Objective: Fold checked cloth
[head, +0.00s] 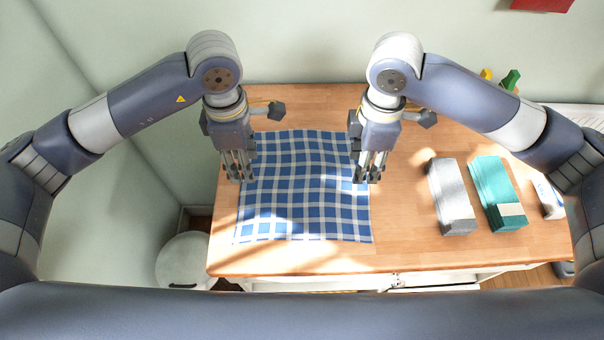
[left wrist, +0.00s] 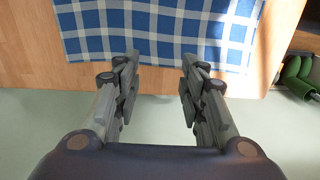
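The blue and white checked cloth (head: 305,190) lies spread out, unfolded and slightly rippled, on the wooden table. One edge of it also shows in the left wrist view (left wrist: 160,25). My left gripper (head: 238,178) is above the cloth's left edge, pointing down. Its fingers (left wrist: 159,60) are apart and empty in the left wrist view. My right gripper (head: 368,178) is at the cloth's right edge, with its fingers apart and nothing seen between them. Whether the fingertips touch the cloth cannot be told. The grippers hide small parts of both side edges.
A grey folded stack (head: 450,197) and a teal folded stack (head: 497,193) lie on the table (head: 400,250) right of the cloth. A white item (head: 548,197) is at the far right. A pale wall (head: 300,40) stands behind. A round white object (head: 184,262) is below the table's left side.

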